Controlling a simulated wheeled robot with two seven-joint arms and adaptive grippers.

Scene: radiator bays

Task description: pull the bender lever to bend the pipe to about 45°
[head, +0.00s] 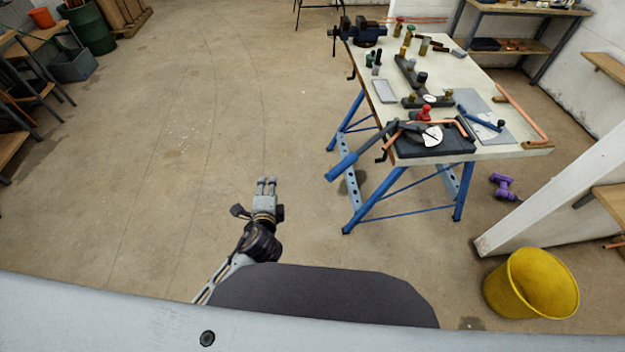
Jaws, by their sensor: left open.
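The pipe bender (430,138) sits at the near end of the workbench, a dark base with a white round dial and a red part. Its long lever with a blue grip (342,166) sticks out to the left past the bench edge. A copper pipe (452,122) lies in the bender, its right end bent or angled downward; the exact angle is too small to tell. My left gripper (266,182) is open and empty over the floor, left of the lever and apart from it. My right gripper is not in view.
The workbench (470,75) on blue trestles carries a vise (360,32), fittings and another copper pipe (522,112). The floor left of the bench is clear.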

